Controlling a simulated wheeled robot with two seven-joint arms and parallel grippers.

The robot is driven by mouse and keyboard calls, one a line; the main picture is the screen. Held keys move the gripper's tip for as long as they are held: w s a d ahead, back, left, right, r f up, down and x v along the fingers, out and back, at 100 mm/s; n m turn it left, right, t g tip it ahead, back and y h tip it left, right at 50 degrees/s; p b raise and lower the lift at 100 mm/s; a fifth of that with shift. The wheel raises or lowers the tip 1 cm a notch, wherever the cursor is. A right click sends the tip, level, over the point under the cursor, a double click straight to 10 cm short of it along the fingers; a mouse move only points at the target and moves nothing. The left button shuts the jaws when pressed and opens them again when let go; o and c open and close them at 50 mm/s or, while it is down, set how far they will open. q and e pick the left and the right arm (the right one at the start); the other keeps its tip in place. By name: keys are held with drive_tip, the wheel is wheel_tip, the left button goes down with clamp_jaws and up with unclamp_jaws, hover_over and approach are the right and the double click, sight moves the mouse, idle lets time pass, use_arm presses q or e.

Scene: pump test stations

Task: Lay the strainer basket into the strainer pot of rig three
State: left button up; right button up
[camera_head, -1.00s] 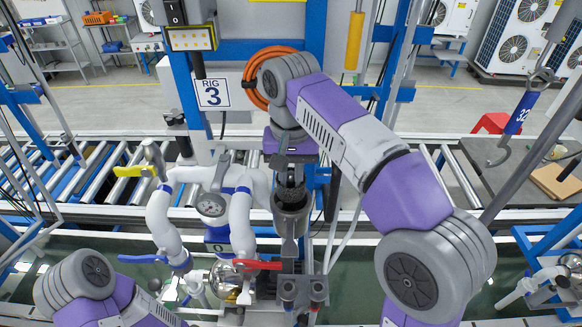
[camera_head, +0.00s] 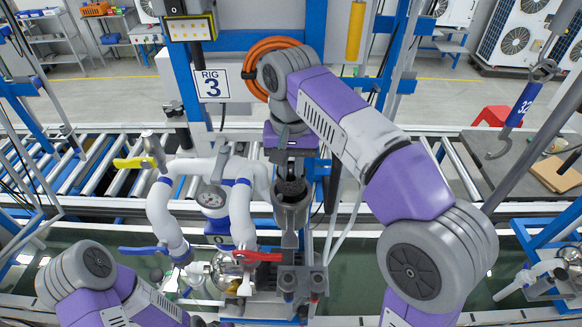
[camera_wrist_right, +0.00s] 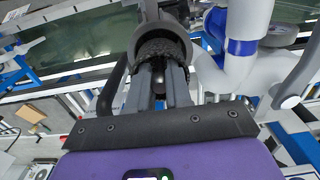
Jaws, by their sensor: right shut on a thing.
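My right gripper (camera_head: 290,172) points down over the strainer pot of rig three and is shut on the strainer basket. The dark mesh basket (camera_head: 290,188) sits at least partly inside the mouth of the grey pot (camera_head: 290,215). In the right wrist view the basket (camera_wrist_right: 160,46) shows between and beyond the fingers, with the grey pot rim (camera_wrist_right: 137,42) curving around it. How deep it sits, and whether it touches the bottom, is hidden. My left arm shows at the bottom left, but its gripper is not in view.
The rig three sign (camera_head: 212,86) hangs behind the pot. White pipes (camera_head: 160,205), a gauge (camera_head: 211,196), a yellow handle (camera_head: 134,162) and a red lever (camera_head: 257,256) stand close to its left. A roller conveyor (camera_head: 75,170) runs behind.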

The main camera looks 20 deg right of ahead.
sight(291, 183)
drive_tip(key=shift+f, duration=0.15)
idle(0.3)
drive_tip(key=shift+f+b, duration=3.1)
drive_tip(key=shift+f, duration=0.9)
drive_tip(key=shift+f, duration=0.1)
drive_tip(key=o, duration=0.5)
drive_tip(key=shift+r+p, duration=3.1)
drive_tip(key=shift+r, duration=0.7)
